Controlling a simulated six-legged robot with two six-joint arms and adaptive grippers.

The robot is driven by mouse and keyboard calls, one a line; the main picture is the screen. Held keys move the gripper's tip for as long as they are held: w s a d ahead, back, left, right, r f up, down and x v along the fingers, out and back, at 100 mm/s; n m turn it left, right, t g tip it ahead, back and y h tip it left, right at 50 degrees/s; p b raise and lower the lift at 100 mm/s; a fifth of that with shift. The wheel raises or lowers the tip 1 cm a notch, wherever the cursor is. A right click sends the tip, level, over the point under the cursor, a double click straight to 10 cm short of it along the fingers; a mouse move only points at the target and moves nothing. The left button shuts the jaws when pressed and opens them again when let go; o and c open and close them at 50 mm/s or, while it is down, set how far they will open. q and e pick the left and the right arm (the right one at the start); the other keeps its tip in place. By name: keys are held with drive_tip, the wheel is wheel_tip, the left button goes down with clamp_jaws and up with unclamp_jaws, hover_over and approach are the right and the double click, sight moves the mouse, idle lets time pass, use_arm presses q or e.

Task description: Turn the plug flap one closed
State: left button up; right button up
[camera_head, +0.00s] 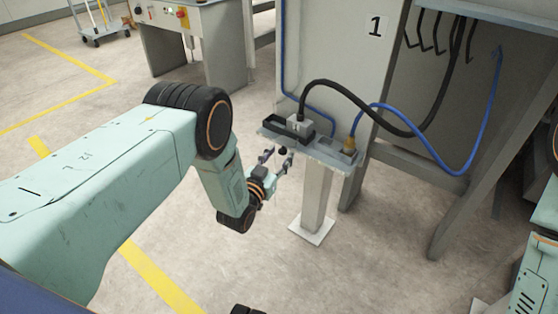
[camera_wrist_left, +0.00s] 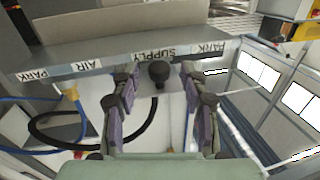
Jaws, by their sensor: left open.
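A grey shelf (camera_head: 338,157) on a post carries a dark rectangular frame (camera_head: 285,131) and a grey plug (camera_head: 299,124) with a black cable. The frame may be the plug flap; I cannot tell its angle. A dark round knob (camera_head: 283,150) stands out from the shelf's front edge. My left gripper (camera_head: 276,159) is open in front of that edge. In the left wrist view, the knob (camera_wrist_left: 159,72) lies between the open fingers (camera_wrist_left: 159,88), with no clear contact. The flap's top is not clear in that view.
A yellow connector (camera_head: 350,145) with a blue hose (camera_head: 440,168) sits at the shelf's right end. The black cable (camera_head: 365,103) arches right. A cabinet panel marked 1 (camera_head: 375,27) stands behind. Labels (camera_wrist_left: 150,53) line the shelf's edge.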

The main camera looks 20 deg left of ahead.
use_arm(q)
drive_tip(key=shift+w, duration=0.15)
drive_tip(key=shift+c, duration=0.5)
clamp_jaws()
